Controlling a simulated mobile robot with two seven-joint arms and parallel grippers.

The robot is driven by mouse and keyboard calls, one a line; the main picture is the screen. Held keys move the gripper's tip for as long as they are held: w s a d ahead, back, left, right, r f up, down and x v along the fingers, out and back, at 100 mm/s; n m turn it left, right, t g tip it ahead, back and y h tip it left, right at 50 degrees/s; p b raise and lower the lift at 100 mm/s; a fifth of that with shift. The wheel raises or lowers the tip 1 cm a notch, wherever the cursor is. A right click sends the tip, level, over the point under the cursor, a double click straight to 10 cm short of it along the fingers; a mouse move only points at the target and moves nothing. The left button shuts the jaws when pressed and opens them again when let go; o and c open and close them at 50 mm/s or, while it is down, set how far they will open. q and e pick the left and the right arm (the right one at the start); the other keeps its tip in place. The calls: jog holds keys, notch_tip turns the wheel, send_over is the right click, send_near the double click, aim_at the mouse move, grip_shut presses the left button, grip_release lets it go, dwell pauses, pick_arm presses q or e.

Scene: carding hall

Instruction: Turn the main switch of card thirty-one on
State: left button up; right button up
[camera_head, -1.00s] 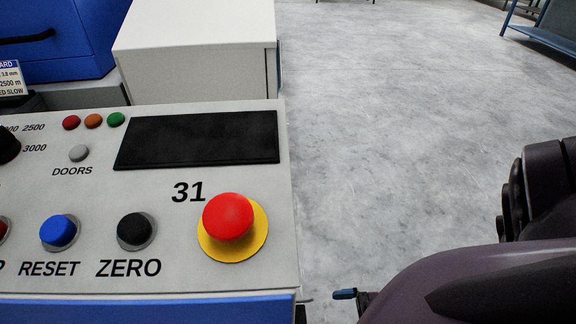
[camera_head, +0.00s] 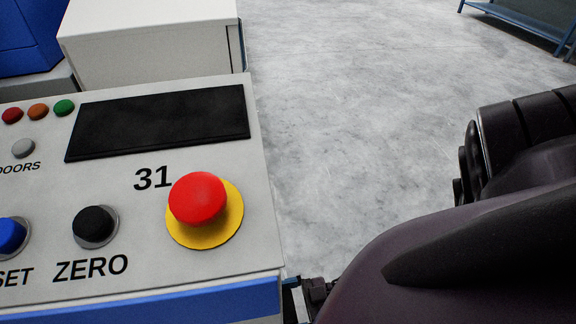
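The control panel of card thirty-one (camera_head: 140,185) fills the left side, with the black number 31 printed on it. A red mushroom button (camera_head: 197,198) stands on a yellow disc on the panel. No part that I can identify as the main switch shows. My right arm comes in from the lower right. Beyond it, a small dark end with a blue tip, seemingly part of my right gripper (camera_head: 306,287), shows beside the panel's lower right corner. The rest is hidden behind the arm, so its opening and any contact cannot be told. My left gripper is out of view.
The panel carries a dark display (camera_head: 160,122), a black ZERO button (camera_head: 93,222), a blue button (camera_head: 10,236) and small coloured lamps. A white cabinet (camera_head: 150,50) stands behind it. Grey floor (camera_head: 350,120) lies open to the right; a blue-framed rack (camera_head: 520,25) is far off.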

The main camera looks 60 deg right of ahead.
jog(key=shift+w+a, duration=0.1)
jog(key=shift+a, duration=0.05)
jog(key=c, duration=0.6)
